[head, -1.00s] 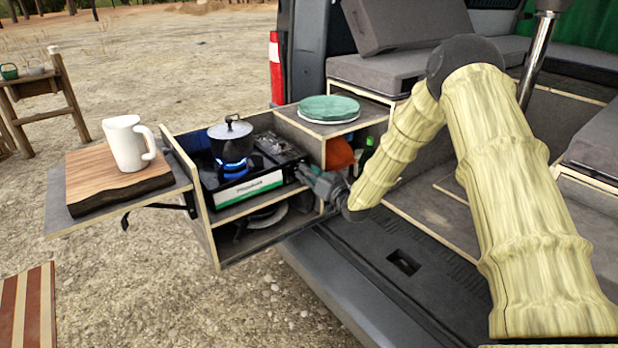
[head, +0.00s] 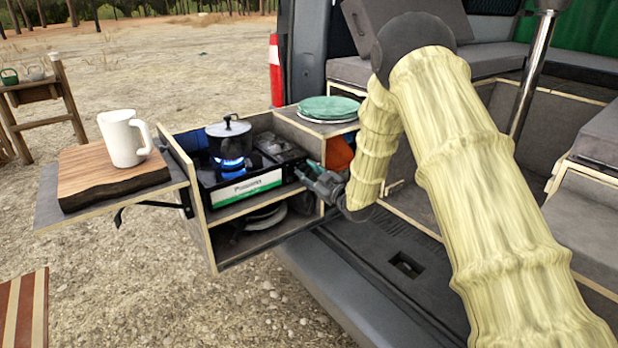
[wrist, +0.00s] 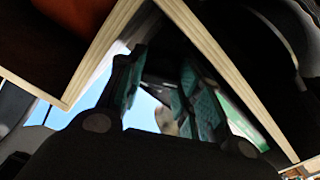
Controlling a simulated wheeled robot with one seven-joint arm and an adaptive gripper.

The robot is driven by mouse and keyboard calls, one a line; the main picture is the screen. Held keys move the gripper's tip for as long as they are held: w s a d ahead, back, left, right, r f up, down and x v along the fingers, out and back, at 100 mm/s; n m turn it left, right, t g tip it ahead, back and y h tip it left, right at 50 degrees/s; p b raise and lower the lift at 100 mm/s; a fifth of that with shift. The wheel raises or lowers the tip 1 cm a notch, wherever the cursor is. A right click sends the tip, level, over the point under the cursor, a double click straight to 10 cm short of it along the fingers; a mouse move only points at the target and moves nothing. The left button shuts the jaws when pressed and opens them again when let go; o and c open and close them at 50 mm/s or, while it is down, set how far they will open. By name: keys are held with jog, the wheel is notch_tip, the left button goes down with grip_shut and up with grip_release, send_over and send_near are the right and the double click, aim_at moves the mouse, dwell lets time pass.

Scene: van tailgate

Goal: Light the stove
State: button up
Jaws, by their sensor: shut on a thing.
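The camping stove (head: 255,184) sits in the pull-out box, with a white and green label on its front. A blue flame (head: 231,163) burns under the dark pot (head: 229,138) with its pale lid. My gripper (head: 303,172) is at the right end of the stove's front. In the wrist view my gripper (wrist: 163,100) has teal finger pads on either side of a small greyish thing (wrist: 184,124), which looks like the stove's knob. It is shut on that thing. The knob is hidden in the head view.
Green plates (head: 330,106) sit on the box top, right of the stove. A side shelf at left holds a wooden board (head: 85,182) and white mug (head: 124,140). Wooden box edges (wrist: 105,50) lie close around my gripper. An orange item (head: 340,152) is in the compartment beside it.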

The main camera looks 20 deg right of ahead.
jog(key=shift+n, duration=0.6)
jog(key=o, duration=0.7)
jog(key=shift+d, duration=0.1)
jog(key=shift+o, duration=0.2)
jog(key=v, duration=1.2)
